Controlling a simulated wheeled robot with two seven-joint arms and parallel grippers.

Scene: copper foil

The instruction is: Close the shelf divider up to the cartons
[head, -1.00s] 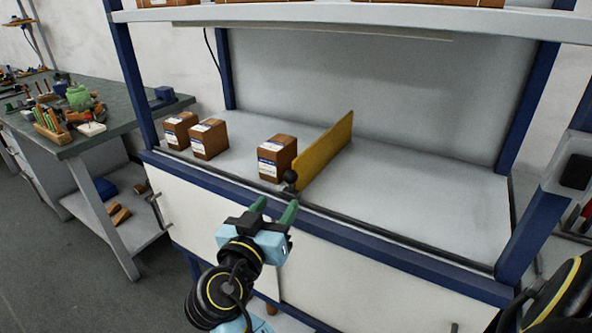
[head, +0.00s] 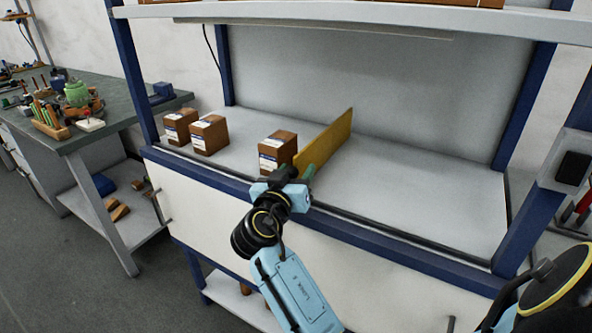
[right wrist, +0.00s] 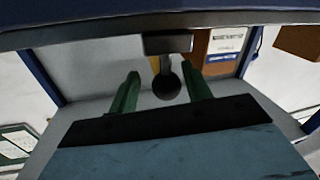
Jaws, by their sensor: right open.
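The yellow shelf divider (head: 328,143) stands upright on the grey shelf (head: 410,195), right beside the nearest brown carton (head: 279,148). Two more cartons (head: 209,135) (head: 180,127) stand together farther left, with a gap between them and the nearest one. My right gripper (head: 293,172) is at the shelf's front edge by the divider's front end. In the right wrist view its green fingers (right wrist: 161,92) are open, one on each side of the divider's dark round knob (right wrist: 166,86). I cannot tell whether they touch it. The left gripper is not in view.
A dark rail (head: 375,229) runs along the shelf's front edge. Blue posts (head: 137,75) frame the shelf, and an upper shelf (head: 400,18) hangs above. The shelf right of the divider is clear. A workbench (head: 120,117) with tools stands at left.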

